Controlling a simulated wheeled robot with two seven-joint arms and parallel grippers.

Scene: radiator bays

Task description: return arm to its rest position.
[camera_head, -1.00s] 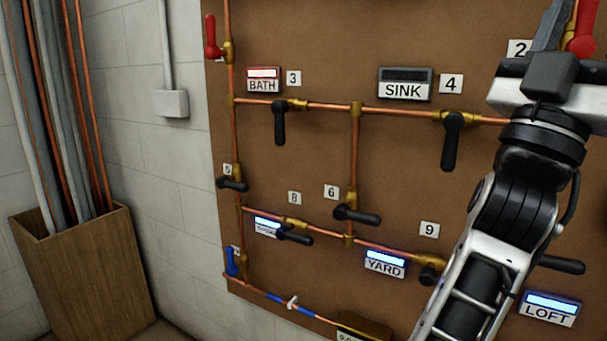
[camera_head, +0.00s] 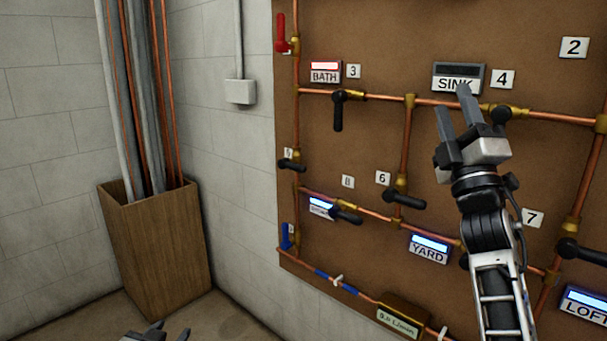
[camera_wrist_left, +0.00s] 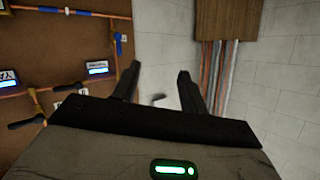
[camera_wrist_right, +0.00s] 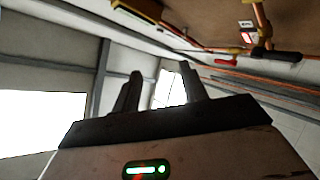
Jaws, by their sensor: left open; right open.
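My right arm reaches up from the lower right in the head view. Its gripper (camera_head: 453,99) is open and empty in front of the board, just below and overlapping the SINK sign (camera_head: 458,78). The fingers also show apart in the right wrist view (camera_wrist_right: 160,72), with nothing between them. My left gripper (camera_head: 167,333) only shows at the bottom edge of the head view, low before the wall and floor. In the left wrist view its fingers (camera_wrist_left: 160,72) are apart and empty. The black lever by tag 4 (camera_head: 502,114) is partly hidden behind the right gripper.
The brown board (camera_head: 345,260) carries copper pipes, black levers, a red lever (camera_head: 282,35) and a blue lever (camera_head: 287,236). BATH shows a red light; YARD (camera_head: 429,248) and LOFT show blue. A wooden bin (camera_head: 158,245) of pipes stands left. Floor between bin and board looks clear.

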